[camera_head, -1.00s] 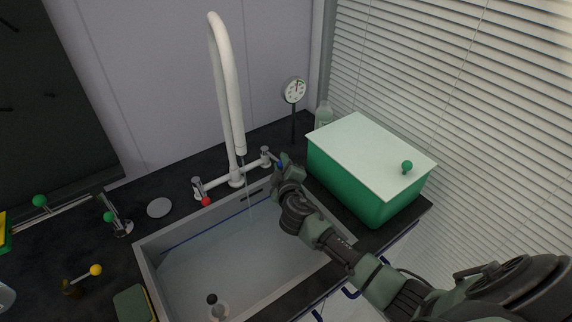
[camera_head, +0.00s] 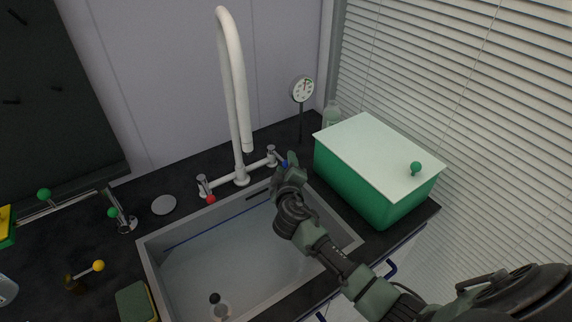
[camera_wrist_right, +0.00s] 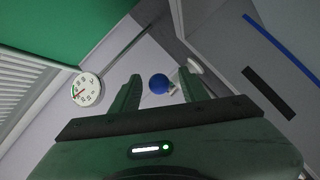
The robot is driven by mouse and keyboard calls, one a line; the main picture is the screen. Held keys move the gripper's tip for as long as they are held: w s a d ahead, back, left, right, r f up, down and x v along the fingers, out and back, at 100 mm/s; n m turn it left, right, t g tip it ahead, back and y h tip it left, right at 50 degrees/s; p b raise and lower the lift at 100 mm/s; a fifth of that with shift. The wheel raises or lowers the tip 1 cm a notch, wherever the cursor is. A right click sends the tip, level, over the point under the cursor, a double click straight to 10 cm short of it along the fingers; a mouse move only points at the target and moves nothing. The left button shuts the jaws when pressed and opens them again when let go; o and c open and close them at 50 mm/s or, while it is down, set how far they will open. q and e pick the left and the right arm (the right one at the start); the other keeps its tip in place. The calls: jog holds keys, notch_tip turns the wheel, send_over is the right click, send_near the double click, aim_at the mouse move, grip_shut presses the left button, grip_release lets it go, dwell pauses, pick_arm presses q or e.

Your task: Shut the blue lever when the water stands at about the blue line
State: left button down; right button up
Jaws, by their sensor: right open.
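The blue lever's round knob (camera_head: 285,163) shows at the right-hand tap valve behind the sink. In the right wrist view the blue knob (camera_wrist_right: 159,84) sits between the open fingers, apart from both. My right gripper (camera_head: 291,161) is beside the knob, its fingers partly hidden by the hand. The blue line (camera_head: 215,223) runs along the sink's back wall and also shows in the wrist view (camera_wrist_right: 282,50). The water in the sink (camera_head: 235,265) is clear; its level against the line is hard to tell. I make out no stream under the white spout (camera_head: 247,149). My left gripper is out of view.
A green box with a pale lid (camera_head: 375,150) stands close right of my right arm. A red-knobbed valve (camera_head: 203,186) is left of the spout. A dial gauge (camera_head: 302,89) stands behind. A black-knobbed object (camera_head: 215,298) is in the sink.

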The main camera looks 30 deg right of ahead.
jog(key=v, duration=0.7)
jog(key=shift+b, duration=0.45)
jog(key=shift+s+a, duration=0.1)
dwell(0.7)
